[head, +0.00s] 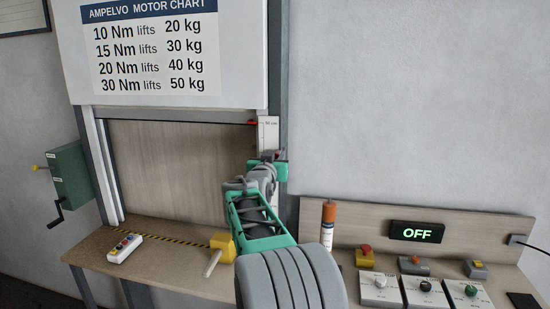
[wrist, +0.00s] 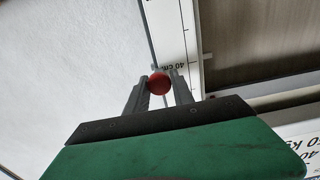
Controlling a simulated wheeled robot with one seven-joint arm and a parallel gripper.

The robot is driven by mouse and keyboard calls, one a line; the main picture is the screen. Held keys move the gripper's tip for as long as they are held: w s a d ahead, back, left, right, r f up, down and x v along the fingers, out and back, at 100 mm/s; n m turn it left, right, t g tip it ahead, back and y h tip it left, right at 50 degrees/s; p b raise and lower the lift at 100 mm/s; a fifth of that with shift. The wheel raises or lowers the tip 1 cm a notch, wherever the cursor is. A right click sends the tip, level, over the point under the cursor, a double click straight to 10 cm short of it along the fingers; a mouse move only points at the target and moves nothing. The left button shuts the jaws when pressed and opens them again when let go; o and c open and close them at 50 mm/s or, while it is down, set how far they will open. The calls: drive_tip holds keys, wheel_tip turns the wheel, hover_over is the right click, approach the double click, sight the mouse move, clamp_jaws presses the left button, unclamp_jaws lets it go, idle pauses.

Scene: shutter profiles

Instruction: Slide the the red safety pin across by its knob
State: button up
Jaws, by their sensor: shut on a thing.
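The red knob (wrist: 159,83) of the safety pin sits between the two fingertips of my gripper (wrist: 158,92) in the wrist view. The fingers are shut on it, one on each side. The knob lies in front of the white scale strip, close to the 40 cm mark. The rest of the pin is hidden behind the knob. In the head view my gripper (head: 268,156) reaches the right-hand rail of the shutter frame, and my arm hides most of the knob there.
The scale strip (head: 268,133) runs up the right rail. The shutter box with the motor chart (head: 150,50) is above.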

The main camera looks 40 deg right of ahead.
clamp_jaws()
drive_tip(key=shift+f, duration=0.1)
idle(0.8)
